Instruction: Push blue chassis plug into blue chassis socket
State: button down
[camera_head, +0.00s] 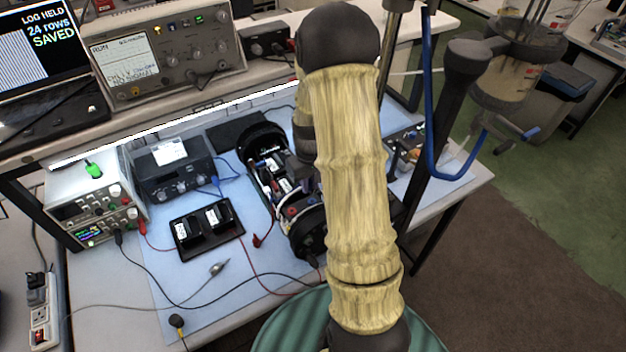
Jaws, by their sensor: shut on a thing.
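An open black cylindrical chassis (262,140) lies on the light blue mat, with circuit parts and small red and white pieces inside. My tan and black arm crosses in front of its right side. My gripper is hidden behind the arm, so its fingers and anything between them do not show. A thin blue lead (217,183) lies on the mat beside the dark bench box. I cannot make out the blue chassis plug or the blue chassis socket; both may be hidden or too small.
A black tray (207,230) with two dark modules lies left of the chassis. Red and black leads cross the front mat. A thick blue hose (430,120) hangs at the right.

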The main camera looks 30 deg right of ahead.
aim_at(313, 203)
jog(key=shift+s+d+f+b, duration=0.1)
jog(key=shift+d+f+b, duration=0.15)
jog(key=shift+f, duration=0.25)
jog(key=shift+d+f+b, duration=0.1)
jog(key=shift+f+b, duration=0.15)
jog(key=shift+f, duration=0.2)
jog(key=shift+f+b, duration=0.8)
jog(key=shift+f, duration=0.3)
jog(key=shift+a, duration=0.1)
jog(key=shift+s, duration=0.35)
jog(key=shift+f+b, duration=0.55)
jog(key=shift+f, duration=0.05)
dwell(0.8)
jog(key=c, duration=1.2)
grip_release()
jog(key=shift+c, duration=0.2)
